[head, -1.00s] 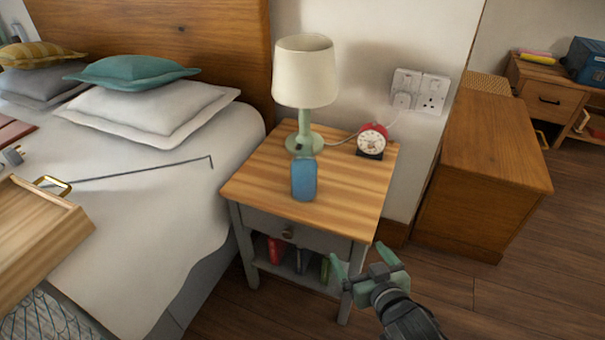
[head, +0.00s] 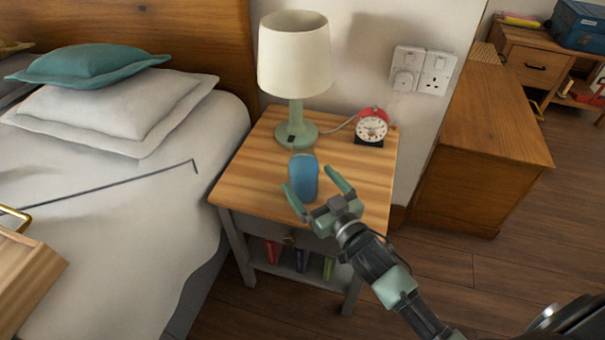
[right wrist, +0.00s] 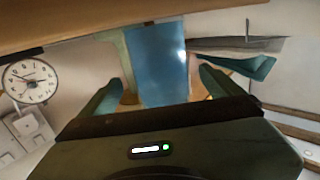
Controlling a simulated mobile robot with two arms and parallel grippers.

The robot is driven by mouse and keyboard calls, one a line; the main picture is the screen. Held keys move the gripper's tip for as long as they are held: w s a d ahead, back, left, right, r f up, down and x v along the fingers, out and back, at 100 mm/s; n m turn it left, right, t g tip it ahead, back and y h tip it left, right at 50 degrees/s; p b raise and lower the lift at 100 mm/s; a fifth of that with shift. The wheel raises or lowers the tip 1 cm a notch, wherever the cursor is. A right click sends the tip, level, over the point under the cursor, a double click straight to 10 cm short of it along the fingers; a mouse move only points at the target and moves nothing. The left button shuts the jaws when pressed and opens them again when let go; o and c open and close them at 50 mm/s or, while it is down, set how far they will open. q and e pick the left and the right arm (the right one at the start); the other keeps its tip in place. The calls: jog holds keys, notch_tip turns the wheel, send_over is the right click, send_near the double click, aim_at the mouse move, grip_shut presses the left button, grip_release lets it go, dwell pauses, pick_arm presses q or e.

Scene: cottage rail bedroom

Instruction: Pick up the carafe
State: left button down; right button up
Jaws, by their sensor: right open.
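The carafe (head: 303,172) is a blue, upright vessel standing on the wooden top of the nightstand (head: 245,185), in front of the lamp. My right gripper (head: 309,181) is open and empty, with its fingers pointing at the carafe from the front right. In the head view one fingertip shows at the left of the carafe and the other at its right. In the right wrist view the carafe (right wrist: 158,62) stands in the gap between the two green fingers. I cannot tell whether either finger touches it. My left gripper is not in view.
A lamp (head: 296,60) with a cream shade stands behind the carafe. A red alarm clock (head: 371,126) is at the back right, near wall sockets (head: 421,72). The bed (head: 120,210) is on the left, with a wooden tray (head: 30,275). A wooden chest (head: 470,165) stands right.

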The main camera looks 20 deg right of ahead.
jog(key=x, duration=0.3)
jog(key=shift+w+a, duration=0.2)
jog(key=shift+w, duration=0.1)
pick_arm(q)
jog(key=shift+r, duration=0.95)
pick_arm(e)
jog(key=c, duration=2)
jog(key=shift+r, duration=0.15)
grip_shut()
jog(key=shift+r, duration=0.2)
